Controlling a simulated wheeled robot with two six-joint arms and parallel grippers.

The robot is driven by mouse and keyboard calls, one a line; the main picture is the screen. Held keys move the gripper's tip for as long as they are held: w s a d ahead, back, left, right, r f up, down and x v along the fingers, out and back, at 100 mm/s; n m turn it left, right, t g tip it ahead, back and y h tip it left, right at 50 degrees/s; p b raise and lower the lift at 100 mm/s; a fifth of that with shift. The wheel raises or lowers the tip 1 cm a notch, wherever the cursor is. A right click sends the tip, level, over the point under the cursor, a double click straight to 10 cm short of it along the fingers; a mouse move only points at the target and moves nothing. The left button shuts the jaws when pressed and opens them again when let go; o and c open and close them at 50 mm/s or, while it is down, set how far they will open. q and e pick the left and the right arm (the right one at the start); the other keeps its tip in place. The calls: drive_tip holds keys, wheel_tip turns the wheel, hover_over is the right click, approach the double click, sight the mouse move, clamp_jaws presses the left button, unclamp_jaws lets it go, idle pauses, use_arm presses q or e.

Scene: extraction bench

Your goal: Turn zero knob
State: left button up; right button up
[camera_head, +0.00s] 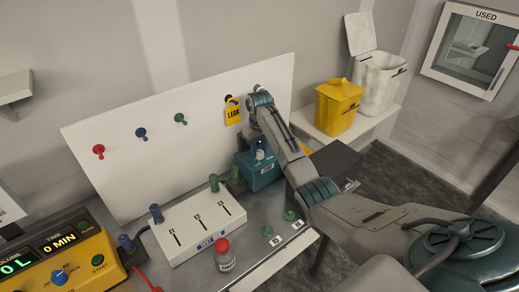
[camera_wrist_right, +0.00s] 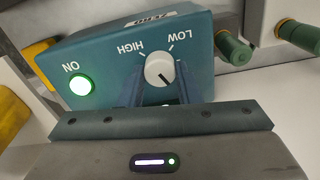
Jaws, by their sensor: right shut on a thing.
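The zero knob (camera_wrist_right: 158,68) is a white round dial with a dark pointer line, on the face of a teal box (camera_wrist_right: 90,55). LOW and HIGH labels stand beside it, and a lit green ON light (camera_wrist_right: 82,86) is on the same face. In the wrist view my right gripper (camera_wrist_right: 157,78) has its two teal fingers on either side of the knob, shut on it. In the head view the teal box (camera_head: 265,181) stands on the bench under my right arm. My left gripper is not in view.
A white panel (camera_head: 150,120) with coloured knobs stands behind, with a yellow LEAK tag (camera_head: 232,112) on it. Left of the teal box are a white switch box (camera_head: 200,225) and a red-capped jar (camera_head: 224,255). A yellow bin (camera_head: 337,108) is at the back right.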

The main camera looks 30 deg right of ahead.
drive_tip(key=shift+n, duration=0.5)
drive_tip(key=o, duration=1)
drive_tip(key=shift+c, duration=0.2)
